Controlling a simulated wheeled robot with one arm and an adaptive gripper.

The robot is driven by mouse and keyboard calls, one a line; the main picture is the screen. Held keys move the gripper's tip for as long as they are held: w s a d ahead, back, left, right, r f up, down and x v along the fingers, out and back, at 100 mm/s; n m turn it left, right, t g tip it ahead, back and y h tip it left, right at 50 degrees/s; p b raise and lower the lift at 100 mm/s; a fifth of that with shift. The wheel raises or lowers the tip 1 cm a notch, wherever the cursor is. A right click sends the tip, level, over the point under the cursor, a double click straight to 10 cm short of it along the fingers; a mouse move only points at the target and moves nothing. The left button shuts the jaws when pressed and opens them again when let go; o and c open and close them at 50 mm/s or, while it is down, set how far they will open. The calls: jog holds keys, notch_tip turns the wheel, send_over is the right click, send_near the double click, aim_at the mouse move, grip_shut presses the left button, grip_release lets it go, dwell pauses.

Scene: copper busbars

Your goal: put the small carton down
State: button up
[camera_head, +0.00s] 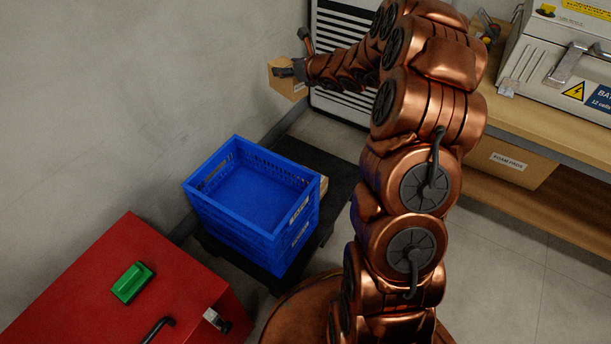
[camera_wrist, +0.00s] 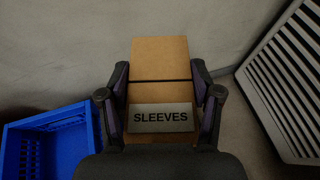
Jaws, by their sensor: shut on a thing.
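The small carton (camera_wrist: 160,55) is a brown cardboard box with a dark line across it and a grey "SLEEVES" label, seen in the wrist view between the fingers. My gripper (camera_wrist: 160,90) is shut on it, with one finger at each side. In the head view the carton (camera_head: 280,82) shows at the end of my arm, held in the air near the wall, with my gripper (camera_head: 290,70) against it. It is above and behind the blue crate. What lies straight under it is partly hidden.
An empty-looking blue crate stack (camera_head: 290,222) stands on a dark base (camera_head: 340,172) by the wall. A red cabinet (camera_head: 190,285) with a green object (camera_head: 132,282) is front left. A slatted panel (camera_head: 340,108) stands behind my arm. A wooden bench (camera_head: 545,125) is at right.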

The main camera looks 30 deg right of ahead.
jog(key=d+f+n+y+b, duration=0.1)
jog(key=d+f, duration=0.4)
jog(key=f, duration=0.3)
jog(key=d+f+y, duration=0.1)
jog(key=d+f, duration=0.4)
jog(key=f, duration=0.3)
jog(key=s+f+b, duration=0.1)
jog(key=s+f, duration=0.1)
jog(key=f, duration=0.5)
jog(key=s+d+f+n+g+y+b, duration=0.1)
jog(key=s+f+b, duration=0.1)
jog(key=f, duration=0.6)
jog(key=s+f+n+b, duration=0.1)
jog(key=s+f+b, duration=0.1)
jog(key=f, duration=0.5)
jog(key=shift+s+d+f+y, duration=0.1)
jog(key=shift+d+f+y, duration=0.2)
jog(key=shift+d, duration=0.05)
jog(key=shift+f, duration=0.3)
jog(key=shift+a+f, duration=0.1)
jog(key=shift+f, duration=0.05)
jog(key=o, duration=1.4)
